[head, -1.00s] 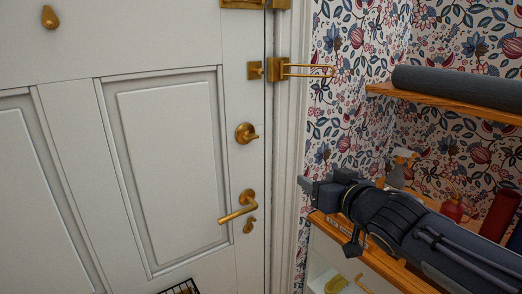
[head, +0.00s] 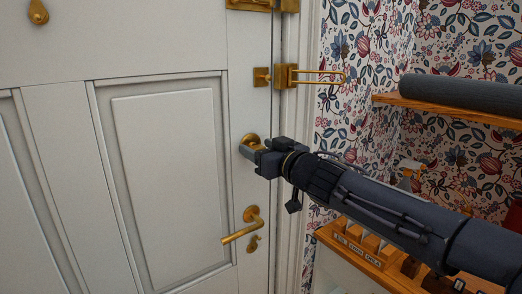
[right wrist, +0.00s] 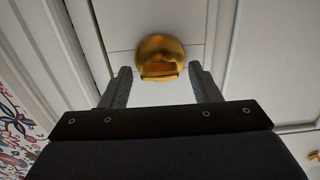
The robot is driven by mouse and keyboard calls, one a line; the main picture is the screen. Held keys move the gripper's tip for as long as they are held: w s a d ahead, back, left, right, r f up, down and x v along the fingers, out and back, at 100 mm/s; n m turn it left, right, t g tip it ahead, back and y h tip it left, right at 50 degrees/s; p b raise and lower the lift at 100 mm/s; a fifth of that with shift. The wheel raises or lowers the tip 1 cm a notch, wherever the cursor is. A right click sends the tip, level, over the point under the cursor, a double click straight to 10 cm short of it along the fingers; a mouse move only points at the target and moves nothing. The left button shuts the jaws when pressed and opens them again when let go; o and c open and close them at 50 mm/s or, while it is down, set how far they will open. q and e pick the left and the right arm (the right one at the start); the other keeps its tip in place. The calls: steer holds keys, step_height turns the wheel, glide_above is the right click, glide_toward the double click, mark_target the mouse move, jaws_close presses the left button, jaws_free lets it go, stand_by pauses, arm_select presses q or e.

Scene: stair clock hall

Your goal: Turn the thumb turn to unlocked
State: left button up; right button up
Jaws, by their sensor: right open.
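The brass thumb turn (head: 250,139) is on the white door, above the lever handle, partly hidden behind my right gripper (head: 247,150) in the head view. In the right wrist view the thumb turn (right wrist: 160,58) shows as a round brass plate with a knob across it, lying roughly level in that picture. My right gripper (right wrist: 160,88) is open, its two fingers apart on either side of the knob and a little short of it or just beside it; contact cannot be told. My left gripper is not in view.
The brass lever handle (head: 243,226) is below the thumb turn, with a small keyhole cover (head: 254,244) under it. A brass swing-bar guard (head: 310,76) sits above at the door frame. A wooden shelf (head: 450,113) with a grey roll is at right.

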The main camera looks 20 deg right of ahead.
steer(key=shift+c, duration=0.3)
steer(key=c, duration=0.9)
steer(key=shift+n, duration=0.3)
steer(key=n, duration=0.3)
steer(key=shift+n, duration=0.3)
steer(key=n, duration=0.4)
steer(key=shift+a+n, duration=0.1)
steer(key=shift+n, duration=0.2)
steer(key=shift+s+n+b, duration=0.1)
steer(key=shift+n+b, duration=0.35)
steer(key=shift+n, duration=4.05)
